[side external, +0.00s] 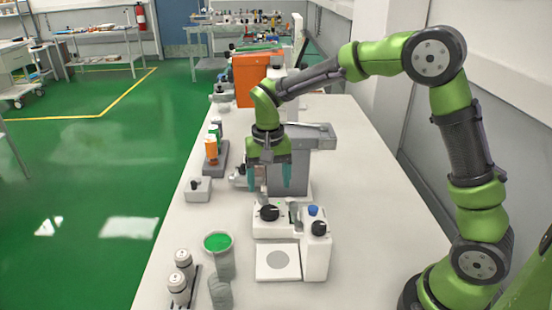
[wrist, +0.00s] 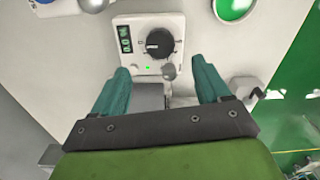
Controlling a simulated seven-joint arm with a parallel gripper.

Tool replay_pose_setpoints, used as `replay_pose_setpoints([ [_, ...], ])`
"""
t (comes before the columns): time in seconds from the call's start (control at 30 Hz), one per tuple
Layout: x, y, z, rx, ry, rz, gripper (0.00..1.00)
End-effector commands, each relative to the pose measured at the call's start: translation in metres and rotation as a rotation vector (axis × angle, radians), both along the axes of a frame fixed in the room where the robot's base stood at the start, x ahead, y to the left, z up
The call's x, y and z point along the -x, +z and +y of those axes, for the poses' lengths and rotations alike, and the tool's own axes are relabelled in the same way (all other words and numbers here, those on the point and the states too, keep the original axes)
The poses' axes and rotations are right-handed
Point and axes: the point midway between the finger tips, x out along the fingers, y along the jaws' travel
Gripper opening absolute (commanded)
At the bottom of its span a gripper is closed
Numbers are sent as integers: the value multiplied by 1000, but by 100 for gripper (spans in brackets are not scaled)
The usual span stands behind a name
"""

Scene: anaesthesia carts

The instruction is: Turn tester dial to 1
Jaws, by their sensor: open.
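A black round dial (side external: 269,212) sits on a low white tester (side external: 266,230) on the bench. In the wrist view the dial (wrist: 160,43) is on a white panel, with a light mark on its left side. Beside it are a dark display with green digits (wrist: 125,39) and a small green light. The scale marks are too small to read. My gripper (side external: 270,189) points down above and just behind the dial, its teal fingers apart and empty.
A white unit with a blue cap (side external: 313,210) and black knob (side external: 319,228) stands to the right. A green-topped cup (side external: 218,242) stands to the left. A small grey box (side external: 198,189) is further left. A grey machine (side external: 290,165) stands close behind my gripper.

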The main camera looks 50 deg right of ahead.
Motion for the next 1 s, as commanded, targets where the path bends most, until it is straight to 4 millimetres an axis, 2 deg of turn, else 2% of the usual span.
replay_pose_setpoints([
  [0.03, 1, -12, 0, 0, 0, 5, 76],
  [0.2, 1, -48, 0, 0, 1, 5, 76],
  [0.4, 0, -76, 0, -1, -1, 3, 76],
  [0.6, 0, -87, 0, -1, 0, -1, 76],
  [0.83, 0, -87, 0, -1, 0, -1, 76],
  [0.87, 0, -87, 0, -1, 0, -1, 74],
  [1.0, 0, -87, 0, 0, 0, -1, 53],
])
